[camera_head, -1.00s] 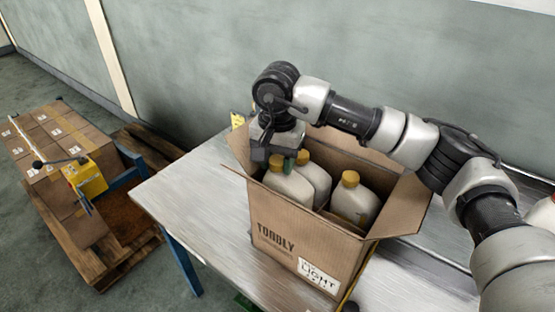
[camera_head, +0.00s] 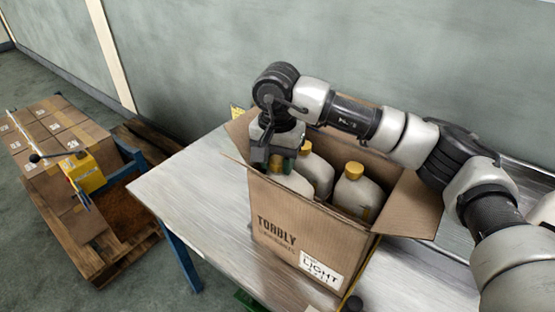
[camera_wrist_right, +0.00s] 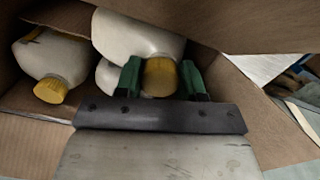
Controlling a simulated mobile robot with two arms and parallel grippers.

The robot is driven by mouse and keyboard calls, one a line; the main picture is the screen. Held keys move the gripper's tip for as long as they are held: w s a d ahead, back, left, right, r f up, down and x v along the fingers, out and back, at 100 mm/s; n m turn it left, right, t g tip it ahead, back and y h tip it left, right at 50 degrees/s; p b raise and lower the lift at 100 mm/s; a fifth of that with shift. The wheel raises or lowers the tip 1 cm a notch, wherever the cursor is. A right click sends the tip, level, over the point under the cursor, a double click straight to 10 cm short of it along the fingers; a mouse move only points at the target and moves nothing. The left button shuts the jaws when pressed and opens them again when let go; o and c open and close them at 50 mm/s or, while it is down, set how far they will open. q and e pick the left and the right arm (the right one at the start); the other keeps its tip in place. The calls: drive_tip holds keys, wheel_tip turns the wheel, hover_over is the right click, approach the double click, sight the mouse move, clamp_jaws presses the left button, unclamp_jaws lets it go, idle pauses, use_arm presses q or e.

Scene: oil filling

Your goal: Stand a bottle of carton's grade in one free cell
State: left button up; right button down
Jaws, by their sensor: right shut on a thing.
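An open brown carton (camera_head: 300,231) stands on the metal table with a label reading LIGHT on its front. My right gripper (camera_head: 281,161) is at the carton's left end, its green fingers shut on the yellow cap of a white bottle (camera_head: 288,182). The cap shows between the fingers in the right wrist view (camera_wrist_right: 160,77). That bottle is inside the carton, its lower part hidden by the front wall. Two more white bottles with yellow caps stand in the carton, one in the middle (camera_head: 318,170) and one at the right (camera_head: 357,192). Cell bottoms are hidden. My left gripper is out of view.
The carton's flaps are open, the right flap (camera_head: 411,208) leaning outward. Bare table (camera_head: 195,200) lies left of the carton. A pallet with closed cartons (camera_head: 45,130) and a yellow device (camera_head: 85,173) stands at the far left. A wall is behind.

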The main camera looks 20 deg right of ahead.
drive_tip(key=shift+f+b, duration=0.75)
drive_tip(key=shift+f, duration=0.1)
drive_tip(key=c, duration=1.1)
unclamp_jaws()
drive_tip(key=o, duration=0.5)
drive_tip(key=shift+s+d, duration=0.2)
drive_tip(key=shift+a, duration=0.1)
